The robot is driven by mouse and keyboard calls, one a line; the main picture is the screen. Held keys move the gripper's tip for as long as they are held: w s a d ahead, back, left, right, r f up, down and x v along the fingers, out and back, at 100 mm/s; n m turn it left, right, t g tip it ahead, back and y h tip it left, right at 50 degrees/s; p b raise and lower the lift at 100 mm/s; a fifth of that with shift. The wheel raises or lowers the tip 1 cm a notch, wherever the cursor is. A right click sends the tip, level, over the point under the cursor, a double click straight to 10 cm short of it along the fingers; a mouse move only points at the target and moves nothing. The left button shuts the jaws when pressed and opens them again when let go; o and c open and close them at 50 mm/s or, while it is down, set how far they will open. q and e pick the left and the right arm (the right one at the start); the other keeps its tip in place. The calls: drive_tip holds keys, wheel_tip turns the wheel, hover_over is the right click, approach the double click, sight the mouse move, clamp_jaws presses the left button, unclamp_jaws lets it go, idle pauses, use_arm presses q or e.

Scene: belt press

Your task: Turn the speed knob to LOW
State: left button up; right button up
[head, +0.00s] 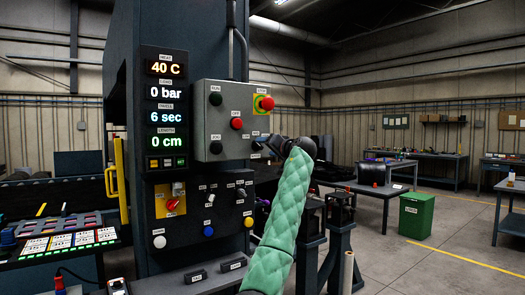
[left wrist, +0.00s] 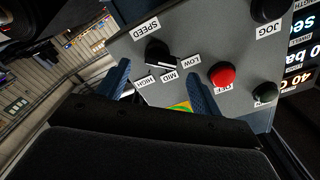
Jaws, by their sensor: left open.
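The HIGH label (left wrist: 146,82) sits on the other side. My left gripper (head: 264,148) is at the box's lower right edge in the head view, hiding much of the knob. Its blue fingers (left wrist: 158,72) are open, one on each side of the knob in the picture. I cannot tell whether they touch it.
A red button (left wrist: 222,75) and black buttons share the box face. A red stop button (head: 266,103) sits at its upper right. Below is a panel with switches and a blue button (head: 208,231). A yellow handle (head: 116,182) stands at left.

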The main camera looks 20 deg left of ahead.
use_arm(q)
drive_tip(key=v, duration=0.2)
drive_tip(key=shift+s+d, duration=0.3)
use_arm(e)
drive_tip(key=shift+w+a+f, duration=0.15)
drive_tip(key=shift+a+f, duration=0.4)
drive_tip(key=shift+f, duration=0.1)
drive_tip(key=shift+w+r, duration=0.15)
